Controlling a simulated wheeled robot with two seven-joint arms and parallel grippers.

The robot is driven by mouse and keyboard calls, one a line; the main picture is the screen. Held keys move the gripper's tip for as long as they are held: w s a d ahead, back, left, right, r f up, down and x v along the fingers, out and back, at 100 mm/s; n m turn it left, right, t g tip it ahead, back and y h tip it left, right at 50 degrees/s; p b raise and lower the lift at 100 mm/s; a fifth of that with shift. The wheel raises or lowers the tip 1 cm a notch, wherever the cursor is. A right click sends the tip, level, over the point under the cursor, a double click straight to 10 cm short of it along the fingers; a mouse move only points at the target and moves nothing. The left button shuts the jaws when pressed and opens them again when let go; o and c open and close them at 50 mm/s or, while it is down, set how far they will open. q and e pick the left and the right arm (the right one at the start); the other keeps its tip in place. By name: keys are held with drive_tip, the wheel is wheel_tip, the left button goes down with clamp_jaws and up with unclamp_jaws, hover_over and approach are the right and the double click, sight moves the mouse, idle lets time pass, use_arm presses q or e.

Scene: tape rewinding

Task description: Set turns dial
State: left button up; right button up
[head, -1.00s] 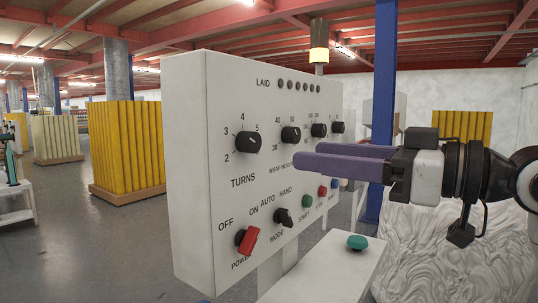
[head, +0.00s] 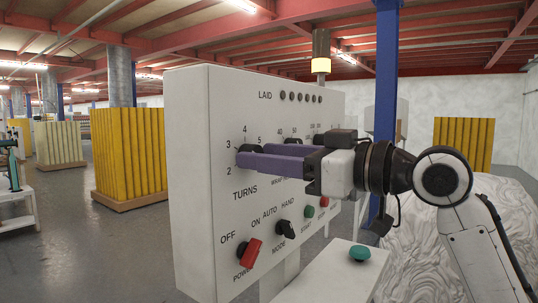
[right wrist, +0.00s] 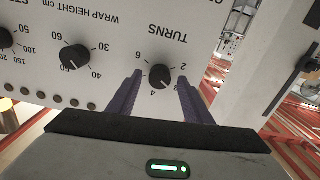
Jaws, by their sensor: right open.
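The turns dial (right wrist: 160,77) is a black round knob on the white control panel, with numbers around it. In the right wrist view it lies between the two fingertips of my right gripper (head: 242,156), one on each side. The fingers are purple and open, with gaps to the knob. A pale pointer mark seems to face the 4 side; its exact setting is hard to tell. In the head view the fingers hide most of the dial. My left gripper is not in view.
The wrap height dial (right wrist: 74,57) is beside it on the panel. Below are the red power switch (head: 249,252), the black mode switch (head: 285,229) and the green start button (head: 309,212). A green button (head: 360,253) sits on a white ledge in front.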

drive_tip(key=shift+c, duration=0.7)
drive_tip(key=c, duration=0.9)
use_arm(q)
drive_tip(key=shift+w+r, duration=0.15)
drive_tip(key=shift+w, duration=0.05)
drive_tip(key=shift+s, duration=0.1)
use_arm(e)
drive_tip(key=shift+n, duration=0.4)
use_arm(q)
drive_tip(key=p, duration=0.1)
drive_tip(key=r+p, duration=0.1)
drive_tip(key=p, duration=0.1)
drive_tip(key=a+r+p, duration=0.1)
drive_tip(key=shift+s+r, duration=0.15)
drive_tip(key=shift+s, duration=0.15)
use_arm(e)
drive_tip(key=n, duration=1.1)
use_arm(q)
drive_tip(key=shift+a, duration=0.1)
